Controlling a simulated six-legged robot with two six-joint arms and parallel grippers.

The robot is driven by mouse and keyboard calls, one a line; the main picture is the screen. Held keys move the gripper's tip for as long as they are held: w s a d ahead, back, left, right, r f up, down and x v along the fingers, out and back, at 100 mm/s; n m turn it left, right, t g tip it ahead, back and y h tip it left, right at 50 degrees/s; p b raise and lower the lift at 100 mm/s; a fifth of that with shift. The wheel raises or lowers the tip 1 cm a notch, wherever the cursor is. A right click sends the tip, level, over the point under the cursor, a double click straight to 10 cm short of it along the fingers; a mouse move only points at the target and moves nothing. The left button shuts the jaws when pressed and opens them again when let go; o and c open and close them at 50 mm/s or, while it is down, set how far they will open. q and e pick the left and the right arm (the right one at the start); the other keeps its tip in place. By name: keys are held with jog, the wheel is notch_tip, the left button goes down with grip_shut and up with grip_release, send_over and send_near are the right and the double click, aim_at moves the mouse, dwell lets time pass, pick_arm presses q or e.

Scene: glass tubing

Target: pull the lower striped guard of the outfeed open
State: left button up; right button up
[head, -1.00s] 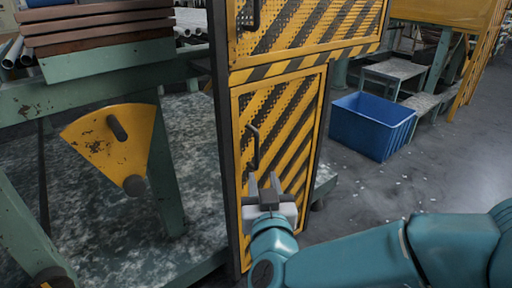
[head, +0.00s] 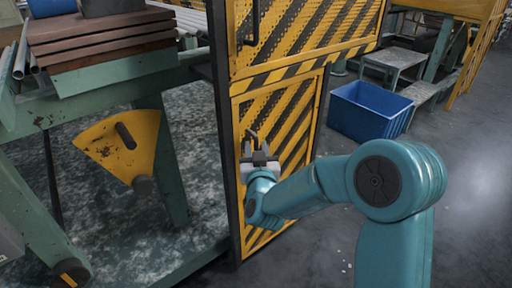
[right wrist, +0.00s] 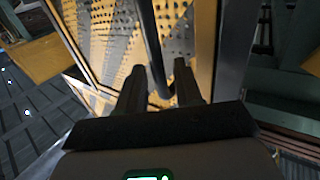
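The lower striped guard (head: 300,118) is a yellow and black perforated panel below the upper guard in the head view, and it looks flush with its frame. Its dark bar handle (head: 249,134) is on its left side, the lower part hidden by my right gripper (head: 257,148). In the right wrist view the handle (right wrist: 150,40) runs down between the two fingers of my right gripper (right wrist: 161,82). The fingers stand apart, with small gaps seeming to show beside the bar. My left gripper is out of view.
The upper striped guard (head: 300,35) with its own handle is directly above. A blue crate (head: 365,110) stands on the floor to the right. A green bench (head: 110,80) with a yellow quadrant plate (head: 122,145) is at left.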

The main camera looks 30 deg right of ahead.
jog(key=shift+w+d, duration=0.35)
jog(key=shift+w, duration=0.25)
grip_shut()
